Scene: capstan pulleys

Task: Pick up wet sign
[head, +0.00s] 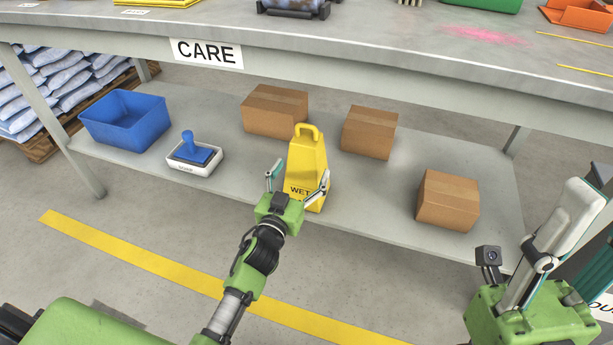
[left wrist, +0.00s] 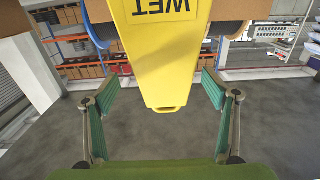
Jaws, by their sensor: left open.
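The yellow wet sign (head: 306,165) stands upright on the lower shelf of the table in the head view, with "WET" near its base and a loop handle on top. My left gripper (head: 297,180) is open in front of it, with one finger to the left of the sign and the other over its lower right side. In the left wrist view the wet sign (left wrist: 165,65) appears upside down between the open fingers of my left gripper (left wrist: 160,95), with gaps on both sides. My right gripper (head: 570,230) is at the right edge, and its jaw state is unclear.
The tabletop edge (head: 330,62) with a "CARE" label overhangs the shelf. Floor in front is clear.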

